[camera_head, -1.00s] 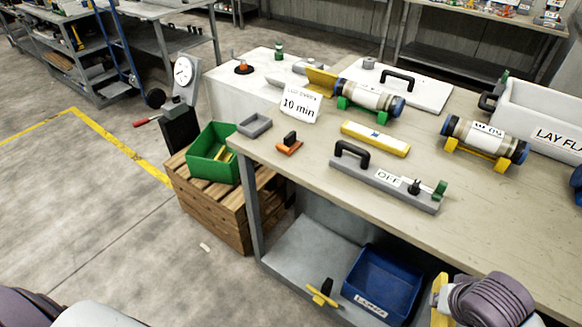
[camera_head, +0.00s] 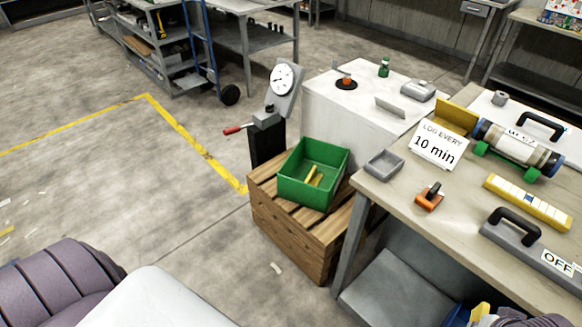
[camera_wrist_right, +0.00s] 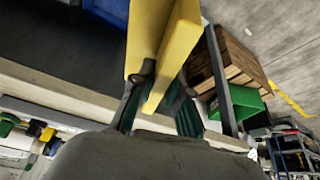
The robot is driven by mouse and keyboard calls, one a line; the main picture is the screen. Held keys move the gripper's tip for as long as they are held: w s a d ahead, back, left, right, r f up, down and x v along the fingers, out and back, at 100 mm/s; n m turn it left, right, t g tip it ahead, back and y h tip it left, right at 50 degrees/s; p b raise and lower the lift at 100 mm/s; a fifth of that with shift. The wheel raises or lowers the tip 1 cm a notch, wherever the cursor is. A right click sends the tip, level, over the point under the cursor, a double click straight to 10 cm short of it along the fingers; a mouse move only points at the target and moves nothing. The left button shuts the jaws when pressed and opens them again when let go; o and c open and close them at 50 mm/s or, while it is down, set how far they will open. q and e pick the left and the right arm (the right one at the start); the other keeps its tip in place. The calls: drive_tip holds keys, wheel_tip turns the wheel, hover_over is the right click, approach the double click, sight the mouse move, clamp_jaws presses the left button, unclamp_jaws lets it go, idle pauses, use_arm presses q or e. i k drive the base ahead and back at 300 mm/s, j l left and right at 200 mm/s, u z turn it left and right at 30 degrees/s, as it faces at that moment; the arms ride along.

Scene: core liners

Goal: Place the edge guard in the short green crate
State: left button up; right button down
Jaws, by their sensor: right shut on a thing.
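The short green crate (camera_head: 326,162) stands upright and open, with small yellow pieces inside it. The crate also shows in the right wrist view (camera_wrist_right: 243,101). My right gripper (camera_wrist_right: 160,92) is shut on the edge guard (camera_wrist_right: 182,35), a long yellow angled strip with two flat sides. In the head view only a bit of the yellow guard (camera_head: 479,314) shows at the bottom edge, low at the table's front and well to the right of the crate. My left gripper is out of view.
The green crate sits on a wooden crate (camera_head: 300,238) beside the workbench (camera_head: 395,200). A gauge stand (camera_head: 268,135) is just behind it. A grey tray (camera_head: 384,164) and an orange tool (camera_head: 429,198) lie near the bench corner.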

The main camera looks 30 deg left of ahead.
sight(326, 187)
drive_tip(key=i+j, duration=0.1)
drive_tip(key=j, duration=0.35)
drive_tip(key=i+j, duration=0.15)
drive_tip(key=j, duration=0.3)
drive_tip(key=i+j, duration=0.1)
drive_tip(key=j, duration=0.35)
drive_tip(key=i+j, duration=0.15)
drive_tip(key=j, duration=0.3)
drive_tip(key=i+j, duration=0.1)
drive_tip(key=j, duration=0.35)
drive_tip(key=i+j, duration=0.1)
drive_tip(key=j, duration=0.4)
drive_tip(key=i+j, duration=0.15)
drive_tip(key=j, duration=0.3)
drive_tip(key=l+z, duration=0.05)
